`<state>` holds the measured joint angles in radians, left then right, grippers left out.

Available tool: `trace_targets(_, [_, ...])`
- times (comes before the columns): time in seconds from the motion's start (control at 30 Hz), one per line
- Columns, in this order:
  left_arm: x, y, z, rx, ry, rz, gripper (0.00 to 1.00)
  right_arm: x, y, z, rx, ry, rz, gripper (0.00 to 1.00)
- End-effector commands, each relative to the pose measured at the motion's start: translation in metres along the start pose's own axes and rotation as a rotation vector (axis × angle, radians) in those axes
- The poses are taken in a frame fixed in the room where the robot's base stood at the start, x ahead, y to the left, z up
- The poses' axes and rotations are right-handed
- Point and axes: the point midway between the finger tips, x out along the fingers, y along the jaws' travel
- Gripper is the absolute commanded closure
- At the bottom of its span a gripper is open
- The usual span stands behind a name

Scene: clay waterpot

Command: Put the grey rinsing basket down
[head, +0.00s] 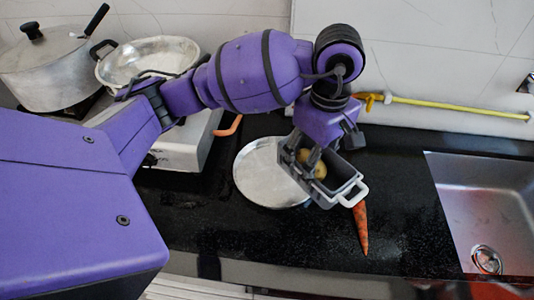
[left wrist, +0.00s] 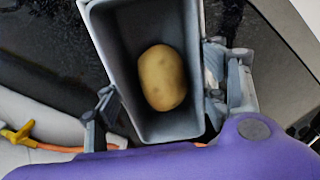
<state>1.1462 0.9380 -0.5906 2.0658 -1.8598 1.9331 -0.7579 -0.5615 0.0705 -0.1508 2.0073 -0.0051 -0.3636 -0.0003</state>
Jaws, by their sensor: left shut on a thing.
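The grey rinsing basket (head: 345,177) is a small rectangular tub with a white handle at its right end in the head view. A potato (head: 314,166) lies inside it. In the left wrist view the basket (left wrist: 119,62) and the potato (left wrist: 162,78) fill the middle. My left gripper (head: 318,160) is shut on the basket, with its fingers at the basket's sides. It holds the basket over or on the dark counter, partly in front of the metal plate; I cannot tell whether the basket touches the surface. My right gripper does not show.
A round metal plate (head: 264,178) lies left of the basket. A carrot (head: 361,228) lies right of it, close to the handle. A steel sink (head: 485,215) is at the right. A stove with a pot (head: 45,72) and a pan (head: 148,58) is at the left. The dark counter (head: 405,190) is clear between carrot and sink.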

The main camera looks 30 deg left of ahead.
Motion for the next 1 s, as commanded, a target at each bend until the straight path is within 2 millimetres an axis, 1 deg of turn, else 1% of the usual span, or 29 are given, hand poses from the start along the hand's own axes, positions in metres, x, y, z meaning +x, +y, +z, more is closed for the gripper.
trace_targets(0.03, [0.001,-0.003,-0.013,-0.009,0.004,0.000,0.71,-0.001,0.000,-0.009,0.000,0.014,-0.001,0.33])
trace_targets(0.23, [0.020,-0.009,-0.059,-0.010,0.005,0.002,0.71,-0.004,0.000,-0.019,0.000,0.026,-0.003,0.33])
trace_targets(0.3, [0.028,-0.011,-0.075,-0.011,0.004,0.002,0.71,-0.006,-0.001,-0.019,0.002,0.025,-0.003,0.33])
trace_targets(0.4, [0.049,-0.013,-0.090,-0.008,0.002,0.001,0.71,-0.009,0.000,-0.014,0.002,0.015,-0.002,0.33])
trace_targets(0.5, [0.064,-0.015,-0.102,-0.008,0.002,0.002,0.71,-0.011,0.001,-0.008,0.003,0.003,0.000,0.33])
trace_targets(0.67, [0.077,-0.015,-0.113,-0.004,0.002,0.006,0.71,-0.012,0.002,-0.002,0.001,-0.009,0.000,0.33])
trace_targets(0.83, [0.087,-0.017,-0.120,-0.005,0.001,0.003,0.71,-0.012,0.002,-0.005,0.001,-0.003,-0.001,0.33])
trace_targets(0.87, [0.090,-0.017,-0.123,-0.006,0.001,0.003,0.71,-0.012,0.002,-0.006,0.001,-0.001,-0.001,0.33])
trace_targets(1.0, [0.113,-0.017,-0.122,-0.005,0.000,0.003,0.71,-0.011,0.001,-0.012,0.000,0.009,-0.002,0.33])
